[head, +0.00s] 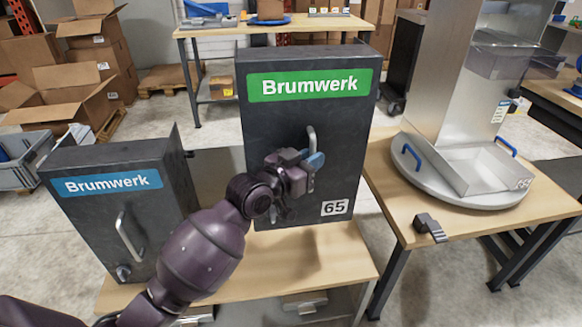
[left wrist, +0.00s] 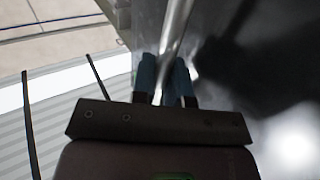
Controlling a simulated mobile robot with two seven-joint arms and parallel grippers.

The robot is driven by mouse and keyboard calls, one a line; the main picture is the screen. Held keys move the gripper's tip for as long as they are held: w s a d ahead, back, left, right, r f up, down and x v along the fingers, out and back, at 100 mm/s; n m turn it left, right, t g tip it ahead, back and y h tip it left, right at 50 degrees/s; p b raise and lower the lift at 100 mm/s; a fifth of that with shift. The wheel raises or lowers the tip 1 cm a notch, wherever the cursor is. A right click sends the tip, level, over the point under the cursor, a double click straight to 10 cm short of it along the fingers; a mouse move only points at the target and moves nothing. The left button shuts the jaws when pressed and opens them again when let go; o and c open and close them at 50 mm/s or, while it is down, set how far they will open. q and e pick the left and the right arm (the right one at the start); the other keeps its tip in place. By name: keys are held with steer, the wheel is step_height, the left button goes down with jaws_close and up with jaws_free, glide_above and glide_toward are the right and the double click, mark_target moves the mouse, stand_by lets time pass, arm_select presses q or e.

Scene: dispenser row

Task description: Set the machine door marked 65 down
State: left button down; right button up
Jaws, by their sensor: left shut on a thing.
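The machine door marked 65 (head: 290,201) is the dark front of a tall cabinet with a green Brumwerk label, at the middle of the head view. Its upright metal handle (head: 312,138) sticks out from the front. My left gripper (head: 316,160) is at this handle, its blue-tipped fingers shut around it. In the left wrist view, the handle bar (left wrist: 171,55) runs between the two fingertips (left wrist: 164,78). The gripper hides the lower part of the handle. My right gripper is not in view.
A shorter dark Brumwerk machine (head: 95,205) with a blue label and its own handle stands at left. A silver dispenser on a round base (head: 410,168) is on the right table. Bare wooden tabletop (head: 325,250) shows in front of the cabinet.

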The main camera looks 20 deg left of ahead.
arm_select(q)
step_height(320, 180, down, 7)
steer(key=shift+f+b, duration=0.1)
steer(key=shift+b, duration=1)
step_height(320, 180, down, 12)
steer(key=b, duration=0.4)
steer(key=shift+r, duration=0.25)
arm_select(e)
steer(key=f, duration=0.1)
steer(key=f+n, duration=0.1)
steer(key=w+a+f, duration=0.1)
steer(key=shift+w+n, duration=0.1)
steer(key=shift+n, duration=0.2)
arm_select(q)
steer(key=shift+f+b, duration=0.1)
steer(key=shift+b, duration=0.2)
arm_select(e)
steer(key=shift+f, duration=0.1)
arm_select(q)
steer(key=c, duration=1.1)
jaws_free()
steer(key=shift+f, duration=0.15)
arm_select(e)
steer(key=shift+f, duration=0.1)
